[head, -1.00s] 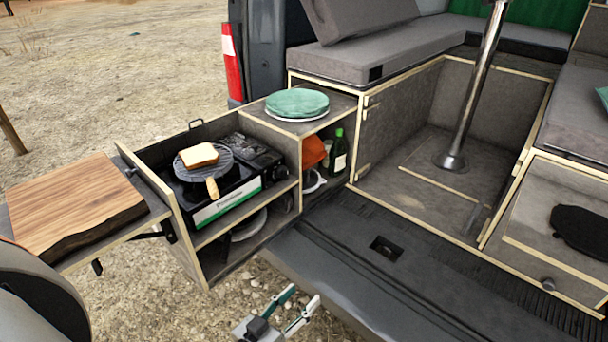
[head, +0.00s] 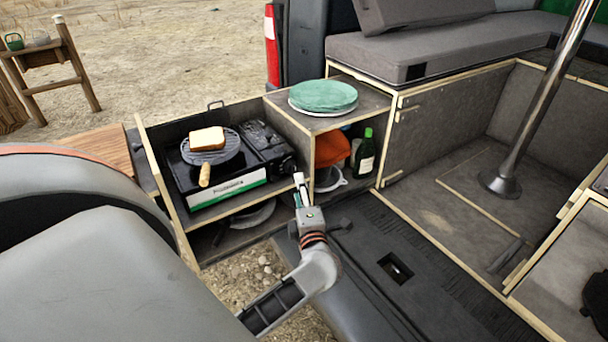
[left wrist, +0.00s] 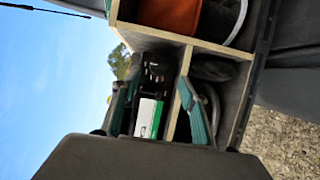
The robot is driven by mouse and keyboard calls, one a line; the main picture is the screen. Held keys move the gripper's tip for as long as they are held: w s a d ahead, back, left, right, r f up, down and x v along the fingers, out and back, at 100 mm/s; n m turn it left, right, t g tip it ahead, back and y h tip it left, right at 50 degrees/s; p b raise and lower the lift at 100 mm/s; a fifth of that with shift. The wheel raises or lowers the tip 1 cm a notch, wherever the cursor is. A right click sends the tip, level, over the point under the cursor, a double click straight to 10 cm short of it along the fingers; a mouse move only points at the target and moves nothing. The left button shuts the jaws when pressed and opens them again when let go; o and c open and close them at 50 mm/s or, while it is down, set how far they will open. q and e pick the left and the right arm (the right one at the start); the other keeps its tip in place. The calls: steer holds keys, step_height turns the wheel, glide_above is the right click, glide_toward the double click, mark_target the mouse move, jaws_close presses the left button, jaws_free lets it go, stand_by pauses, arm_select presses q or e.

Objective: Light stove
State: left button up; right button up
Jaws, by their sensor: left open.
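The portable gas stove (head: 225,187) sits in the pull-out box left of the tailgate, with a white and green front panel. Its dark control end with a round knob (head: 288,164) is at its right. A round grill pan (head: 228,152) with a wooden handle stands on it, bearing a slice of bread (head: 207,138). My left gripper (head: 301,187) is raised just in front of the knob end, apart from it as far as I can tell. In the left wrist view, its open green fingers (left wrist: 158,108) frame the stove's front (left wrist: 148,116), with nothing between them. No flame shows.
Green plates (head: 324,96) lie on the box top at the right. An orange item (head: 331,150) and a green bottle (head: 365,153) stand in the compartment below. Wooden dividers edge the stove bay. A cutting board (head: 105,148) is partly hidden at left.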

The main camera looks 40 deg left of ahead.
mark_target(295, 172)
arm_select(q)
steer(key=x, duration=0.7)
steer(key=shift+s+a, duration=0.1)
steer(key=shift+c, duration=0.4)
steer(key=c, duration=1)
